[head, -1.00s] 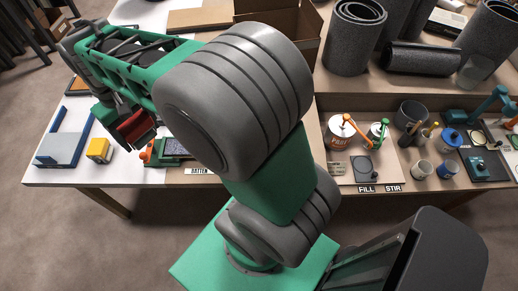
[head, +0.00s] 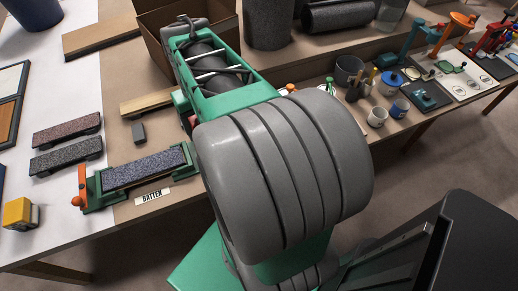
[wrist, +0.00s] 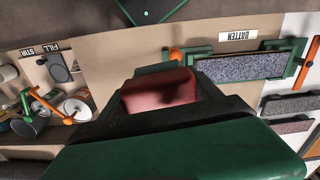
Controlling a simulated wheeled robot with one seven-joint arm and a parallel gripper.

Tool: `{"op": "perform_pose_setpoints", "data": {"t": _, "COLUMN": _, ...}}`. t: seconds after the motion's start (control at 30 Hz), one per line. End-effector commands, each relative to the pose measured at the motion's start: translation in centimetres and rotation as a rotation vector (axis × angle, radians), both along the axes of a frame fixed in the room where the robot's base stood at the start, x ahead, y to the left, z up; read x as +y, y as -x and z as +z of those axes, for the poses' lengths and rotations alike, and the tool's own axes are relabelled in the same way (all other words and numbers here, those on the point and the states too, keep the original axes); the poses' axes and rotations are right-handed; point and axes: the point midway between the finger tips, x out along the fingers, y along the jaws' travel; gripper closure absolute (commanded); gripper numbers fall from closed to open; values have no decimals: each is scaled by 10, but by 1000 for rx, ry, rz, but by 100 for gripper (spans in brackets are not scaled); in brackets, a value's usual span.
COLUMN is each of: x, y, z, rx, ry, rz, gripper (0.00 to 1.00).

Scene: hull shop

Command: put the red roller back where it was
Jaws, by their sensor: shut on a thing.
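The red roller (wrist: 158,92) shows in the wrist view as a dull red, rounded piece between the dark green jaws of my gripper (wrist: 165,72). My gripper is shut on it and holds it above the brown tabletop. In the head view my own arm hides most of the gripper, and only a small reddish patch shows beside the green forearm. The roller's ends are hidden by the jaws. I cannot tell its height over the table.
A green holder labelled BATTEN (head: 145,168), with an orange knob, bears a dark speckled slab. Two sanding blocks (head: 66,157) lie left of it, and a wooden strip (head: 160,102) behind. A cardboard box (head: 145,35) stands at the back. Cups (head: 377,115) and cans stand right.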

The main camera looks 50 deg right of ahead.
Motion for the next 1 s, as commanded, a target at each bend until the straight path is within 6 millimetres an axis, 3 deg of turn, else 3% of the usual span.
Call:
{"op": "perform_pose_setpoints", "data": {"t": 0.03, "x": -10, "y": 12, "z": -23, "rx": -5, "ry": 2, "rz": -43, "gripper": 100}}
{"op": "perform_pose_setpoints", "data": {"t": 0.2, "x": -25, "y": 36, "z": -39, "rx": -4, "ry": 2, "rz": -112, "gripper": 100}}
{"op": "perform_pose_setpoints", "data": {"t": 0.37, "x": -49, "y": 43, "z": -47, "rx": 0, "ry": 0, "rz": -123, "gripper": 100}}
{"op": "perform_pose_setpoints", "data": {"t": 0.63, "x": -120, "y": 53, "z": -80, "rx": 1, "ry": -3, "rz": -123, "gripper": 100}}
{"op": "perform_pose_setpoints", "data": {"t": 0.8, "x": -146, "y": 55, "z": -115, "rx": 0, "ry": -1, "rz": -119, "gripper": 100}}
{"op": "perform_pose_setpoints", "data": {"t": 1.0, "x": -160, "y": 56, "z": -131, "rx": -2, "ry": 1, "rz": -117, "gripper": 100}}
